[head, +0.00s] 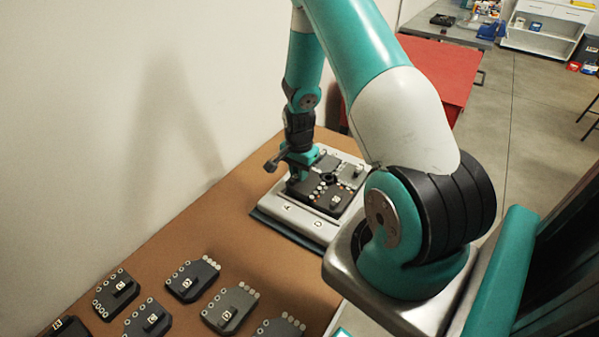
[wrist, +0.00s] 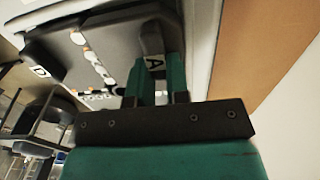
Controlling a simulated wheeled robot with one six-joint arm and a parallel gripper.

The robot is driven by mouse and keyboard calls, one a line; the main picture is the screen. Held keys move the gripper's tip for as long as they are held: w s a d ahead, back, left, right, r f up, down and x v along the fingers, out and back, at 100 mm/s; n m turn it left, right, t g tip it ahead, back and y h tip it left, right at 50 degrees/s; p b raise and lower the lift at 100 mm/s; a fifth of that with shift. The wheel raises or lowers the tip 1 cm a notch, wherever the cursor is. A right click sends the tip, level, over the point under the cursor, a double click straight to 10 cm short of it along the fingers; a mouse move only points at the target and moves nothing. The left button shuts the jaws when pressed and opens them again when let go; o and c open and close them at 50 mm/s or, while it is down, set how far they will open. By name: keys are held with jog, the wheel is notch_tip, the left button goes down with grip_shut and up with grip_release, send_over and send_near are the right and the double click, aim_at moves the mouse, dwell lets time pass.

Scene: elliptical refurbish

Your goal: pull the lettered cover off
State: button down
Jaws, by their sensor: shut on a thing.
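My gripper (wrist: 155,80) is shut on the raised grip of a dark cover (wrist: 105,45); the grip bears a letter A (wrist: 155,62). The fingers sit on either side of the grip. In the head view my gripper (head: 298,174) points down over the left part of a light-grey base unit (head: 300,216). The A cover is mostly hidden there behind my gripper. Another dark cover (head: 325,190) sits on the unit, in front of my gripper. In the wrist view a cover lettered D (wrist: 40,72) shows at the left. I cannot tell whether the A cover is seated or raised.
Several loose dark lettered covers lie on the brown table (head: 215,235) at the front left, among them ones marked C (head: 152,319) and D (head: 227,316). A white wall (head: 120,100) stands close on the left. A red table (head: 445,85) is behind. Bare tabletop lies between.

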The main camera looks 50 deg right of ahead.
notch_tip(320, 180, up, 16)
jog(key=p, duration=1.1)
jog(key=shift+f, duration=0.25)
